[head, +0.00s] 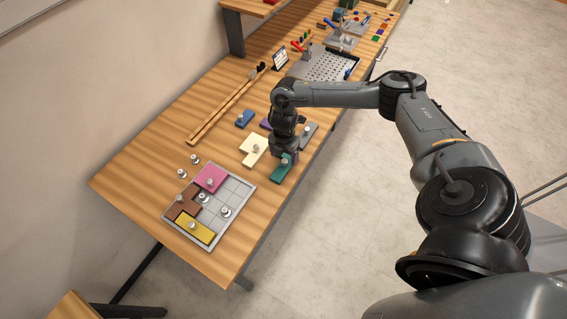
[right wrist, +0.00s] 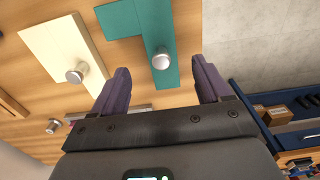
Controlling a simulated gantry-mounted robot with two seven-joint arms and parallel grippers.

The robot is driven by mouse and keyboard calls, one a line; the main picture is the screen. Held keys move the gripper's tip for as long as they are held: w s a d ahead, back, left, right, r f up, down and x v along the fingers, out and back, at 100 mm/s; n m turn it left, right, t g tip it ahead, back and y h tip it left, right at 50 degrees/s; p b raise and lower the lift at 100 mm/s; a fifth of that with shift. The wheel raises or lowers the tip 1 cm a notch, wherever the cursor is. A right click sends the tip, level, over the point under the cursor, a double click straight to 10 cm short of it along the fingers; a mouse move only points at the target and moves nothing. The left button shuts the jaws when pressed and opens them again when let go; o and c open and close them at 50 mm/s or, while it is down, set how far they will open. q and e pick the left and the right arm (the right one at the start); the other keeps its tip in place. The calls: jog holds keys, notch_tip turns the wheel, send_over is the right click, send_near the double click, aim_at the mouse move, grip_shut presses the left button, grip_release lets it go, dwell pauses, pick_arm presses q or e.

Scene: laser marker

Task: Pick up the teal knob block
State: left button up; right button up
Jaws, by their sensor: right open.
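The teal knob block (head: 280,174) lies on the wooden table near its front edge, with my right gripper (head: 286,157) just above it. In the right wrist view the block (right wrist: 154,22) is L-shaped, with a round silver knob (right wrist: 162,59). My right gripper (right wrist: 160,72) is open and empty; in that view the knob appears between its two purple fingertips. I cannot tell the exact height of the fingers above the knob. Part of the block is hidden by the gripper in the head view. My left gripper is not in view.
A cream block (head: 253,149) lies close left of the teal one; purple, grey and blue (head: 244,118) blocks lie behind. A grey grid tray (head: 236,205) holds pink, brown and yellow blocks. A wooden rail (head: 222,108) and a perforated plate (head: 330,64) lie farther back.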

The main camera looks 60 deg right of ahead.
aim_at(285, 160)
jog(key=shift+s+d+f, duration=0.1)
jog(key=shift+f, duration=2.5)
jog(key=c, duration=1.2)
